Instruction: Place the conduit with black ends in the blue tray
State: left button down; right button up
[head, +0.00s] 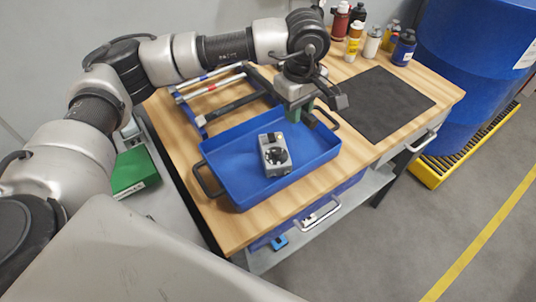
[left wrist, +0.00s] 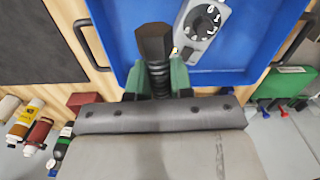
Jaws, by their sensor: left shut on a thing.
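My left gripper (head: 300,115) hangs over the far right part of the blue tray (head: 228,197). In the left wrist view, the green fingers of my left gripper (left wrist: 165,80) are shut on a dark piece with a hexagonal end and a ribbed neck, which looks like a black end of the conduit (left wrist: 155,42). The rest of it is hidden behind the gripper. The blue tray also fills the upper part of the left wrist view (left wrist: 262,55), behind the held piece. My right gripper is not in view.
A grey box with a round dial (head: 265,142) sits in the tray. A rack with striped rods (head: 208,82) lies behind the tray. A dark mat (head: 385,110) lies to the right, with several bottles (head: 372,42) beyond it. A blue barrel (head: 470,70) stands past the table's right end.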

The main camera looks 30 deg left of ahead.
pick_arm(q)
jog(key=w+d+n+b, duration=0.1)
jog(key=w+d+n, duration=0.15)
jog(key=n, duration=1.55)
send_over(281, 124)
jog(key=s, duration=0.2)
jog(key=f, duration=0.8)
jog(key=shift+w+d, duration=0.1)
jog(key=shift+d, duration=0.25)
notch_tip(281, 124, down, 4)
jog(key=shift+m, duration=0.3)
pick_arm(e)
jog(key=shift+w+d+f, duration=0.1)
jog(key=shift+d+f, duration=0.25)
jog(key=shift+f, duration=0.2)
